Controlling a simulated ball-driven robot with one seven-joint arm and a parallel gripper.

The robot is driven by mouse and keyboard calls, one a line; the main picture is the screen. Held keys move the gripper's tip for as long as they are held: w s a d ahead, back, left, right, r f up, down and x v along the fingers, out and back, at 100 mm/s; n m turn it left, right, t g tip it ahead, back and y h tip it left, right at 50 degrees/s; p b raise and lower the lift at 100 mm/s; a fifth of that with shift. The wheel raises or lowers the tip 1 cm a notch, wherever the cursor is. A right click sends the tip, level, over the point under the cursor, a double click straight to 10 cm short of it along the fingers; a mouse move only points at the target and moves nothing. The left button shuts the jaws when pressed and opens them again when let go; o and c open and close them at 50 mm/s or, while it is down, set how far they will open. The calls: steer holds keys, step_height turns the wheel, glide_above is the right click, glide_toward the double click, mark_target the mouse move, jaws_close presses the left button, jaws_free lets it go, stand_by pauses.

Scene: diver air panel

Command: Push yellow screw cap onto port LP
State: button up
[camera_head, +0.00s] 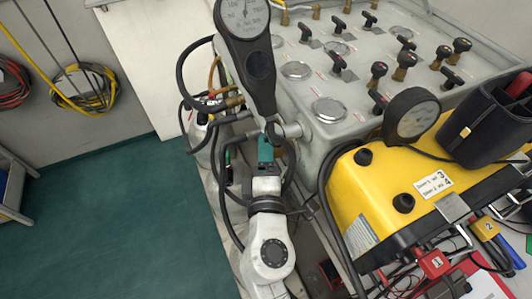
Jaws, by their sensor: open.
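My white arm reaches up from the bottom centre. My gripper (266,150) is at its end, against the near left corner of the grey panel box, and is open. Its fingertips are small and partly hidden by the hanging black pressure gauge (260,65) and hoses, and I see nothing held between them. I cannot make out the yellow screw cap. I cannot make out port LP either; brass fittings (235,101) on hoses show left of the gauge, but no label can be read.
The grey panel box (300,112) carries several black-handled valves (378,70) and round dials. A yellow case (395,195) with a second gauge (411,115) and a dark pouch (490,122) stands right. Black hoses run close around my gripper. Green floor (110,215) is clear at left.

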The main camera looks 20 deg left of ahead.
steer(key=shift+s, duration=0.1)
steer(key=b+v, duration=0.1)
steer(key=v, duration=0.9)
steer(key=shift+s+d, duration=0.2)
steer(key=shift+s, duration=0.1)
